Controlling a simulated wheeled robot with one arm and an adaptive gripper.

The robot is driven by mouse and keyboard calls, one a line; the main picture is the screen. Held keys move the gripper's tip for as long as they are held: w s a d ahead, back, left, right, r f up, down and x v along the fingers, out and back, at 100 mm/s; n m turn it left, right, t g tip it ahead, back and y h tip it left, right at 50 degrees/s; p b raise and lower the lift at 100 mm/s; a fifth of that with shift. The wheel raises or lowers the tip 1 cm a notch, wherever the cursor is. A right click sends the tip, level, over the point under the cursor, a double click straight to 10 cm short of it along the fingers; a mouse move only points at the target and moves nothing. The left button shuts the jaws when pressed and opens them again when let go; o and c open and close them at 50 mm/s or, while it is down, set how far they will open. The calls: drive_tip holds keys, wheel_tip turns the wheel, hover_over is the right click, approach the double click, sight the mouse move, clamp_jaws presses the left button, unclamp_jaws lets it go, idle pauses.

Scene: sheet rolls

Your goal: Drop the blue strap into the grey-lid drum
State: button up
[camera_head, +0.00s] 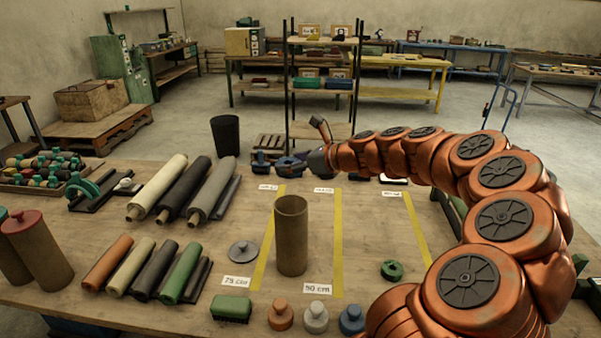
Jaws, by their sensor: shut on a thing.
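The drum (291,240) is a tall brown cylinder standing upright and open-topped in the middle of the table. A round grey lid (243,253) with a knob lies flat on the table to its left. My gripper (307,160) is beyond the drum, at the far side of the table, at the end of my orange arm. It points left and is shut on a small dark blue thing, which looks like the blue strap (288,164). The fingers are small and dark here, so the exact grip is hard to see. A similar dark blue piece (261,161) lies just left of it.
Long rolls (183,188) and shorter rolls (145,267) lie left of the drum. A red-lidded drum (38,252) stands at the left edge. A green brush (231,307) and several knobbed weights (316,317) line the front. Yellow-striped table right of the drum is mostly clear.

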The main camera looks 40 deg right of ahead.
drive_tip(key=shift+s+d+f, duration=0.1)
drive_tip(key=shift+s+d, duration=0.65)
drive_tip(key=shift+d, duration=0.1)
wheel_tip(320, 180, down, 6)
drive_tip(key=b, duration=0.6)
drive_tip(key=o, duration=1.2)
drive_tip(key=v, duration=1.2)
drive_tip(key=shift+d, duration=0.1)
